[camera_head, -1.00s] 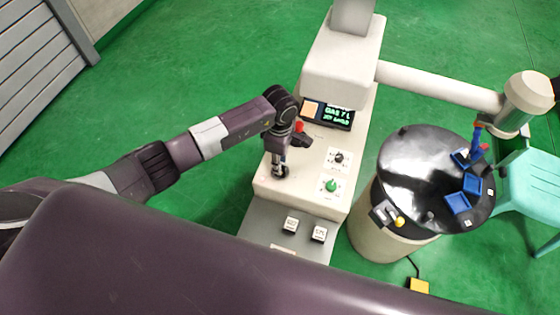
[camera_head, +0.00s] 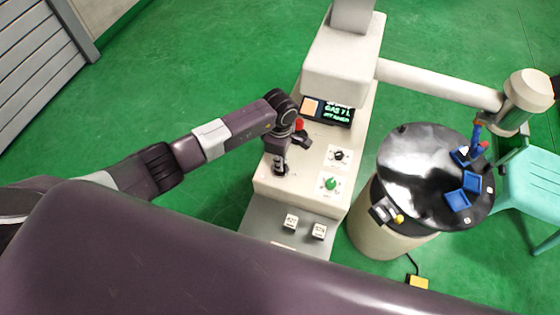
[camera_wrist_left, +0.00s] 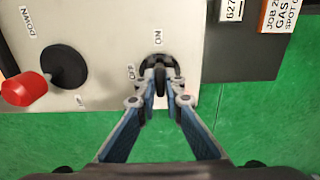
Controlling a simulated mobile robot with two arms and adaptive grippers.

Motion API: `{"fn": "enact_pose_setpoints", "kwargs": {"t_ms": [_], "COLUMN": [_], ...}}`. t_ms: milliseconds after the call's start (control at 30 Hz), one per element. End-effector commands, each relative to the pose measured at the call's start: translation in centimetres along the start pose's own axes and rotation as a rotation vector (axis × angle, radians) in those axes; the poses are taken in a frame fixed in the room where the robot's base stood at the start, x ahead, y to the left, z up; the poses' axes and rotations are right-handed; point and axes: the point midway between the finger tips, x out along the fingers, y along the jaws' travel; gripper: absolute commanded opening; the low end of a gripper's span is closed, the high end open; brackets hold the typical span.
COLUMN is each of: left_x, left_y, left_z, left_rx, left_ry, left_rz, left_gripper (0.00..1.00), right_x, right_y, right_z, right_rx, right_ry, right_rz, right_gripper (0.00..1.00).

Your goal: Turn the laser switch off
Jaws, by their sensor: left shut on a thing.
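The laser switch (camera_wrist_left: 160,70) is a small black lever on a round dark base in the panel of the cream machine (camera_head: 342,62). In the left wrist view, "ON" is printed above it and "OFF" to its left. My left gripper (camera_wrist_left: 160,92) has its fingertips closed on the lever from both sides. In the head view my left gripper (camera_head: 280,168) points down at the panel's left side and hides the switch. I cannot tell which label the lever points to. My right gripper is in neither view.
A black crank (camera_wrist_left: 62,66) with a red knob (camera_wrist_left: 25,88) sits close by the switch. The panel also bears a display (camera_head: 338,112), a black knob (camera_head: 339,156) and a green knob (camera_head: 330,184). A black-topped round table (camera_head: 405,150) with blue trays stands at the right.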

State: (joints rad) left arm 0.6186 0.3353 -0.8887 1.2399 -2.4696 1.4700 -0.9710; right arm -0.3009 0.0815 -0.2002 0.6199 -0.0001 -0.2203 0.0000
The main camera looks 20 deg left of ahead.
Motion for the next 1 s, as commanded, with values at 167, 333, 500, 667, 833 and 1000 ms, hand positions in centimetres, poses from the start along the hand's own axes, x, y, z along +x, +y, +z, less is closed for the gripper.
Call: {"fn": "enact_pose_setpoints", "kwargs": {"t_ms": [167, 333, 500, 667, 833, 1000], "left_x": [0.1, 0.2, 0.2, 0.2, 0.1, 0.1], "left_y": [0.1, 0.2, 0.2, 0.1, 0.1, 0.1], "left_z": [-0.1, -0.1, -0.1, -0.1, -0.1, -0.1], "left_rx": [-0.035, -0.12, -0.257, -0.407, -0.569, -0.73], "left_ry": [0.001, 0.002, 0.002, 0.001, 0.001, 0.0], "left_rz": [0.003, 0.004, 0.005, 0.004, 0.003, 0.003], "left_gripper": [0.0, 0.0, 0.0, 0.0, 0.0, 0.0], "right_x": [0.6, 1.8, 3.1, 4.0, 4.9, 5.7], "right_y": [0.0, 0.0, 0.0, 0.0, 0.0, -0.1], "right_z": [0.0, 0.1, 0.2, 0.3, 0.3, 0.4], "right_rx": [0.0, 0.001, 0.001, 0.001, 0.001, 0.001], "right_ry": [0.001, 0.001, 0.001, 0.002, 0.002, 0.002], "right_rz": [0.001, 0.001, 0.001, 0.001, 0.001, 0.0], "right_gripper": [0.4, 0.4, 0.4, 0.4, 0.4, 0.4]}}
